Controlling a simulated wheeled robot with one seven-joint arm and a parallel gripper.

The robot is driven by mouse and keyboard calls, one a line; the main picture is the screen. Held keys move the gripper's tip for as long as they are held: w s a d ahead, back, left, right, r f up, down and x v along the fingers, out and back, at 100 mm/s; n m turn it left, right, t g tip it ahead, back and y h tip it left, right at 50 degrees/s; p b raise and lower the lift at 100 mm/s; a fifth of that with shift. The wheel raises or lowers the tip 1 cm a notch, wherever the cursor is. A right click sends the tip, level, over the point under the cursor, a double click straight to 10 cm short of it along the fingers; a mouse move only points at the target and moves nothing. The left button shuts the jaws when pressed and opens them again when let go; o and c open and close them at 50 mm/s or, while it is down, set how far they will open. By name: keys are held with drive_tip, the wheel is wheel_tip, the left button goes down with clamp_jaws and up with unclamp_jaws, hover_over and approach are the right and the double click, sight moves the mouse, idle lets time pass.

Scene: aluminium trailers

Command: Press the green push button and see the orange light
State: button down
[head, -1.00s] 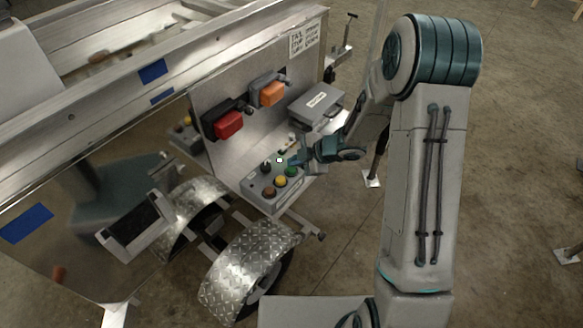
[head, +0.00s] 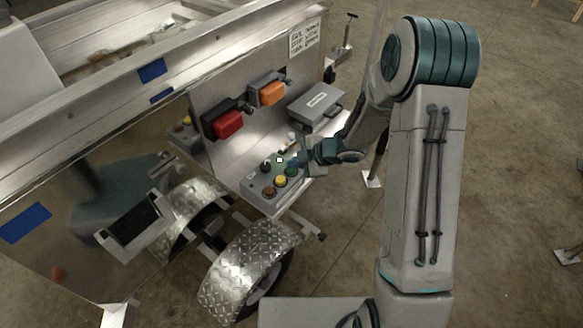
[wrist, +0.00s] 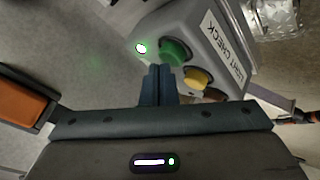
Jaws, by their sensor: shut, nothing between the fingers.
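The green push button (wrist: 174,52) sits on a grey control box (head: 252,190) and also shows in the head view (head: 291,171). My gripper (wrist: 158,68) is shut and empty, its fingertips close beside the green button; I cannot tell whether they touch it. In the head view my gripper (head: 292,160) is at the back right of the box, its tips partly hard to make out. The orange light (head: 271,92) is on the upright metal panel above and looks unlit, though its glow is hard to judge. A small green lamp (wrist: 141,48) glows beside the button.
A yellow button (wrist: 196,78) is beside the green one, with a red-brown button (head: 268,193) further along. A red light (head: 228,124) and a grey case (head: 316,104) are close by. A diamond-plate fender (head: 240,270) stands in front.

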sight(295, 169)
drive_tip(key=shift+f, duration=0.25)
drive_tip(key=shift+r, duration=0.1)
drive_tip(key=shift+r+p, duration=0.65)
drive_tip(key=shift+r, duration=0.1)
wheel_tip(295, 169, up, 6)
drive_tip(key=p, duration=0.6)
